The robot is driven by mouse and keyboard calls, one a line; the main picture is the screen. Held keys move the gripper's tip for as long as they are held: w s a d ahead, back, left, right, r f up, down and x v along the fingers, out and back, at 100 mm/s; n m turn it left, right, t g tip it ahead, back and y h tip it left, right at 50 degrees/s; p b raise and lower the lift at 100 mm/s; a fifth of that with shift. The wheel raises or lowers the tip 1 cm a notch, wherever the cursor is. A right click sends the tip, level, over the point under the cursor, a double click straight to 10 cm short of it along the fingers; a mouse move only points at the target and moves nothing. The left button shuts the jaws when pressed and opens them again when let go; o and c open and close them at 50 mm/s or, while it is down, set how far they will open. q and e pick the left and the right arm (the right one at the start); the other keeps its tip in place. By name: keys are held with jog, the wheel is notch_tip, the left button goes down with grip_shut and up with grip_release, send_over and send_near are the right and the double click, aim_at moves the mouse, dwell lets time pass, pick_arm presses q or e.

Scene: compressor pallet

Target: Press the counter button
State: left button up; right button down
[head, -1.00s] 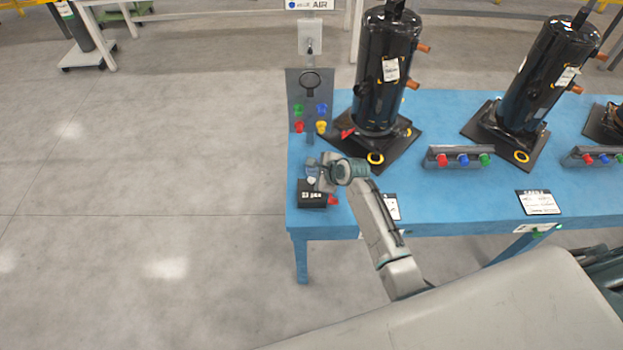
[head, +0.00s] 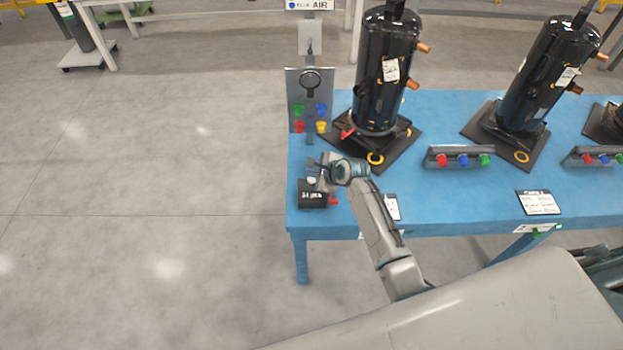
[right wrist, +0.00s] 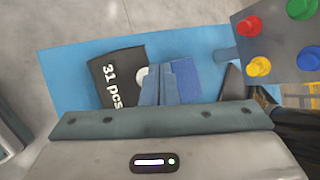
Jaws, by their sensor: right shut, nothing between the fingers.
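The counter (head: 313,198) is a small black box at the near left corner of the blue table. In the right wrist view the counter (right wrist: 112,88) shows the white text "31 pcs". A pale round button (right wrist: 142,74) sits on its face, partly hidden by my fingers. My right gripper (head: 313,176) is just over the far edge of the counter in the head view. Its fingers (right wrist: 165,78) are shut together and empty, beside or over the button; whether they touch it I cannot tell. My left gripper is in neither view.
The blue table (head: 440,205) bears tall black compressors (head: 388,75) on dark plates. A grey panel (head: 310,112) with coloured buttons stands behind the counter. A small red part (head: 333,200) is at the counter's right side.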

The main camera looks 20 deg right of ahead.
jog(key=shift+f, duration=0.1)
dwell(0.5)
jog(key=shift+f, duration=0.3)
jog(key=shift+f, duration=0.6)
dwell(0.8)
jog(key=shift+r+p, duration=1)
jog(key=shift+p, duration=0.15)
notch_tip(320, 180, up, 5)
jog(key=p, duration=0.6)
jog(key=shift+r, duration=0.1)
